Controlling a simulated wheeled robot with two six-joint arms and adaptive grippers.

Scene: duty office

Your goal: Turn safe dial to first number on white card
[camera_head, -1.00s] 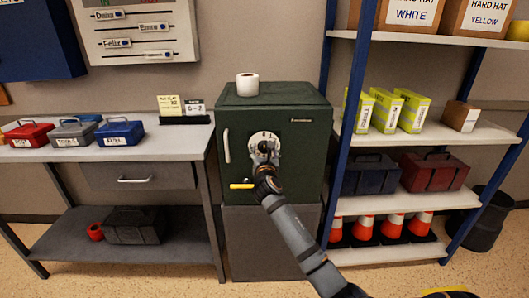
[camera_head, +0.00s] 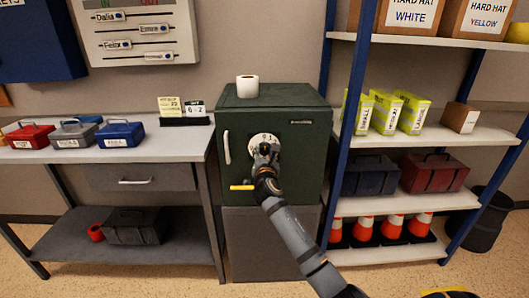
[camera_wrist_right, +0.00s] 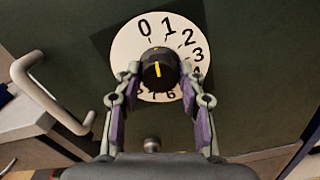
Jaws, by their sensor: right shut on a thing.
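The dark green safe (camera_head: 303,165) stands in the middle with a white numbered dial (camera_head: 264,139) on its door. In the right wrist view, the dial (camera_wrist_right: 128,50) shows 0 and 1 at top, 2 and 3 down the right side; lower digits are partly hidden. Its black knob (camera_wrist_right: 160,72) has a yellow line, nearly upright in the picture, toward the gap between 0 and 1. My right gripper (camera_wrist_right: 160,76) is shut on the knob, a finger on each side. The white card (camera_head: 195,109) stands on the table; its number, perhaps "6-2", is blurred. My left gripper is out of view.
A yellow card (camera_head: 169,107) stands beside the white one. The safe door has a grey handle (camera_head: 227,147) and a yellow lever (camera_head: 242,187). A paper roll (camera_head: 247,86) sits on the safe. A shelf rack (camera_head: 350,110) stands close at right; toolboxes lie on the left table (camera_head: 165,149).

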